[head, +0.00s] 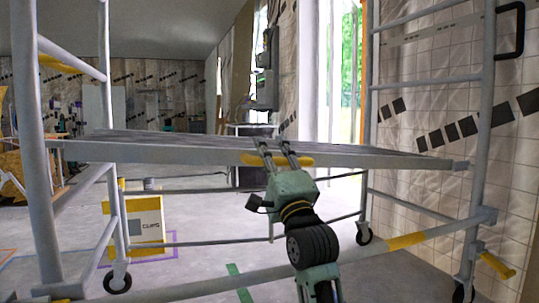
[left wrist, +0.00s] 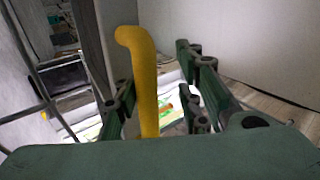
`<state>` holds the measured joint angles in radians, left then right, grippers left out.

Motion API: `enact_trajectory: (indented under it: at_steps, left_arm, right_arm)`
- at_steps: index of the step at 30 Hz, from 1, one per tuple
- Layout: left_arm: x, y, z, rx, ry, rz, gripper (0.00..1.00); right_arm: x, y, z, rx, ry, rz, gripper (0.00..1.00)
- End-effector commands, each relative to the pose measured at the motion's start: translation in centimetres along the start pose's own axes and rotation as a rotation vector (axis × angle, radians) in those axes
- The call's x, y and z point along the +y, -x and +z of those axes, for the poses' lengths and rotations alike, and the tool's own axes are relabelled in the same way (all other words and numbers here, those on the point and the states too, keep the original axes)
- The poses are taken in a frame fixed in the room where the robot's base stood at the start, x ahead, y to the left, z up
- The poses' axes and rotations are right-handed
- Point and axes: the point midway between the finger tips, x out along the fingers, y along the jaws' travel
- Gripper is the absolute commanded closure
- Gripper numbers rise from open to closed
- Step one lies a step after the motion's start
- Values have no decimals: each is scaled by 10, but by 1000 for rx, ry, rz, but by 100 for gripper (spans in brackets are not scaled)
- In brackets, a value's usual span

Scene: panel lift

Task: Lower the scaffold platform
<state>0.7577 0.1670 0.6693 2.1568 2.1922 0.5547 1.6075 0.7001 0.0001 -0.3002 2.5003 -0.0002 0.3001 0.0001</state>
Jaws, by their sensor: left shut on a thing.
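The scaffold platform (head: 375,158) is a grey panel spanning between the left upright (head: 35,150) and the right upright (head: 482,130) of the scaffold, well above the lower rail. A yellow handle (head: 304,160) sits at the middle of its near edge. My left gripper (head: 272,146) reaches up from below and is shut on this handle. In the left wrist view the yellow handle (left wrist: 143,75) stands between the fingers of the left gripper (left wrist: 155,88). The fingers partly hide the handle in the head view. My right gripper is not in view.
The scaffold stands on castors (head: 117,282). A lower rail with a yellow sleeve (head: 406,240) crosses in front. A yellow-and-white box (head: 146,222) stands on the floor beyond, at left. Bare floor shows under the platform.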

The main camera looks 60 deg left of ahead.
Motion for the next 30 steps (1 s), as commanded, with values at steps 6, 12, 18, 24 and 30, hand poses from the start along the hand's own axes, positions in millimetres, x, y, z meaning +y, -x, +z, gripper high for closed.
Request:
enact_trajectory:
  at_steps: [6, 12, 18, 24, 30]
  left_arm:
    - [-6, 17, 1, 0, 4, -15, 75]
    - [-5, 31, 2, 1, 4, -14, 75]
    - [-5, 45, 2, 1, 6, -13, 75]
    - [-3, 59, 3, 2, 4, -8, 75]
    - [-1, 73, 4, 1, 2, -5, 75]
  right_arm:
    - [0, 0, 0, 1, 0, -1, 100]
    - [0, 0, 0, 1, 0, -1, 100]
    - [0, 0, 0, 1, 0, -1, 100]
    - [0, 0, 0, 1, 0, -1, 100]
    - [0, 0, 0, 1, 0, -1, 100]
